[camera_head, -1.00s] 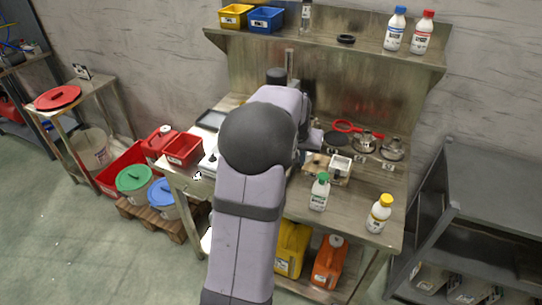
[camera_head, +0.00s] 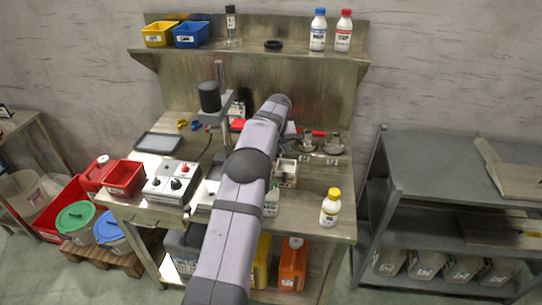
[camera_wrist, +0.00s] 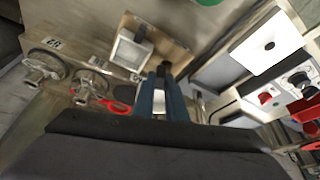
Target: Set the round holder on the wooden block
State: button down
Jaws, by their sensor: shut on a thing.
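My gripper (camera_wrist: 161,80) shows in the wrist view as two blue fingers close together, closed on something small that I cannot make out. In the head view my arm hides the fingers. A pale wooden block (camera_wrist: 170,48) lies beyond the fingertips with a white square box (camera_wrist: 131,48) on it; the block (camera_head: 293,183) also shows in the head view beside my arm. Two round metal holders (camera_wrist: 40,68) (camera_wrist: 90,84) with stems stand at left in the wrist view; they also show at the bench back (camera_head: 306,145) (camera_head: 333,145). I cannot tell whether a round holder is in my fingers.
A red-handled tool (camera_wrist: 113,105) lies near the metal holders. A yellow-capped bottle (camera_head: 330,209) stands at the right front of the bench, and a green-labelled bottle (camera_head: 271,203) is partly behind my arm. A control box (camera_head: 172,183) is at left.

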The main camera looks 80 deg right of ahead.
jog(key=shift+w+d+f, duration=0.2)
jog(key=shift+d+f, duration=0.2)
jog(key=shift+d, duration=0.25)
jog(key=shift+w+d+f+m+p, duration=0.2)
jog(key=shift+f+m+p, duration=0.1)
jog(key=shift+p, duration=0.7)
jog(key=w+a+p, duration=0.1)
jog(key=a+m+p, duration=0.1)
jog(key=shift+w+f+p, duration=0.3)
jog(key=shift+w+p, duration=0.05)
jog(key=shift+w, duration=0.05)
jog(key=shift+f, duration=0.15)
jog(key=shift+f+b, duration=2.45)
jog(key=shift+f, duration=0.8)
jog(key=c, duration=1.7)
grip_release()
